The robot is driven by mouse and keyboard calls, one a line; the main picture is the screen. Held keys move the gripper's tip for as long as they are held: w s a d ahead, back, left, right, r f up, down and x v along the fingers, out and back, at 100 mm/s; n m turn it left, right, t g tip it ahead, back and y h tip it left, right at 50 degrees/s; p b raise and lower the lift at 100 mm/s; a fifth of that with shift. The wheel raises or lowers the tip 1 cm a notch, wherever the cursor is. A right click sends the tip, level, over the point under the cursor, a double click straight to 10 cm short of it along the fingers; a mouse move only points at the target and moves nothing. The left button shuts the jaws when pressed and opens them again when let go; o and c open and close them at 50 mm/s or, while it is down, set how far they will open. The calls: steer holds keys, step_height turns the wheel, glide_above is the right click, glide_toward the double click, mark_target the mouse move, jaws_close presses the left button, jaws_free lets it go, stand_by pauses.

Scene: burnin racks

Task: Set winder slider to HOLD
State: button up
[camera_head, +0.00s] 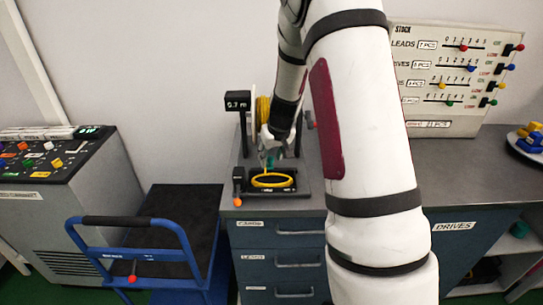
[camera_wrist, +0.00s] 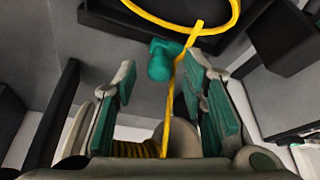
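The winder (camera_head: 277,193) is a dark unit on the grey bench, with a small display (camera_head: 238,101) reading about 0.7 m, a yellow spool (camera_head: 263,108) and a yellow cable loop (camera_head: 270,181) on its front tray. An orange knob (camera_head: 238,173) is at its left side; I cannot tell if it is the slider, and no HOLD mark is readable. My gripper (camera_head: 268,150) is above the loop. In the wrist view its green-padded fingers (camera_wrist: 160,75) are apart. The yellow cable (camera_wrist: 170,100) runs between them, and a teal part (camera_wrist: 162,60) shows beyond the fingertips; contact is unclear.
A blue cart (camera_head: 150,245) stands on the floor left of the bench. A stock board (camera_head: 450,80) with colored sliders stands at the back right. A control panel with colored knobs (camera_head: 40,155) is at far left. My arm hides part of the bench.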

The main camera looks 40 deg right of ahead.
jaws_close()
glide_above(295, 171)
steer(key=shift+w+d+b, duration=0.3)
steer(key=shift+w+b, duration=0.05)
steer(key=shift+w, duration=0.1)
jaws_free()
steer(key=shift+d, duration=0.1)
steer(key=shift+r, duration=0.1)
